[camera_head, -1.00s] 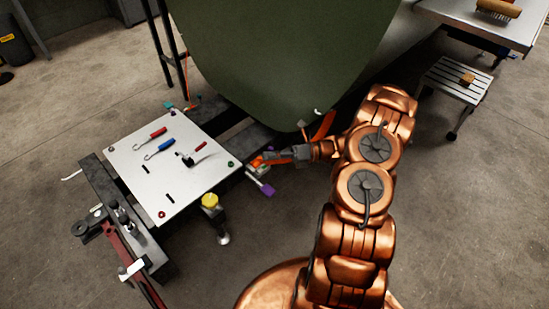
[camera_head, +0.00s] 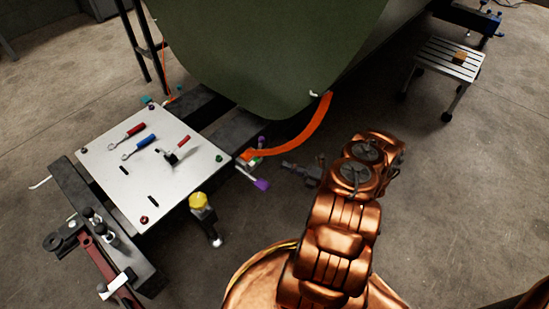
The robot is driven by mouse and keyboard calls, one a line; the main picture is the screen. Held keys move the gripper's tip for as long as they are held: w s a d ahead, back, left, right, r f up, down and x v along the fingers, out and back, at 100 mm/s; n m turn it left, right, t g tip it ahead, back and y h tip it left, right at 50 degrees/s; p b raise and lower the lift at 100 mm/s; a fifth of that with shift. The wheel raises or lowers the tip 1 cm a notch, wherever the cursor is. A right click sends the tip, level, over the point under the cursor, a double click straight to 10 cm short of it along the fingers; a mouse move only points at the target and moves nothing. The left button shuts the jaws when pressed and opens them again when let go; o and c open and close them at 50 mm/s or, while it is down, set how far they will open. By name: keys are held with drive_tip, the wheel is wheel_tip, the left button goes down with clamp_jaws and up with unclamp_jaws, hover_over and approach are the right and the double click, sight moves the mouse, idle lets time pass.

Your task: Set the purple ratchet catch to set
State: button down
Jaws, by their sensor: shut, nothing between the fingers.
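The purple ratchet catch (camera_head: 261,184) sticks out at the lower right of the ratchet (camera_head: 249,158), beside the right corner of the white panel. It is small, and its exact setting cannot be read. An orange strap (camera_head: 308,132) runs from the ratchet up to the dark green fuselage skin (camera_head: 270,60). My gripper (camera_head: 285,166) is at the end of the copper arm, right of the ratchet and apart from the purple catch. Its fingers look shut and empty.
The white panel (camera_head: 110,180) holds red and blue handled tools. A yellow-topped knob (camera_head: 198,200) stands at its front edge. A dark clamp beam (camera_head: 95,215) lies along its left side. A slatted step stool (camera_head: 450,60) stands at the upper right. Floor right of my arm is clear.

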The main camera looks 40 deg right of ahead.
sight(261, 144)
drive_tip(key=w+a+r+b, duration=0.2)
drive_tip(key=w+b, duration=0.2)
drive_tip(key=w, duration=0.6)
drive_tip(key=shift+r, duration=0.3)
drive_tip(key=shift+w+a+r, duration=0.1)
drive_tip(key=shift+r, duration=0.05)
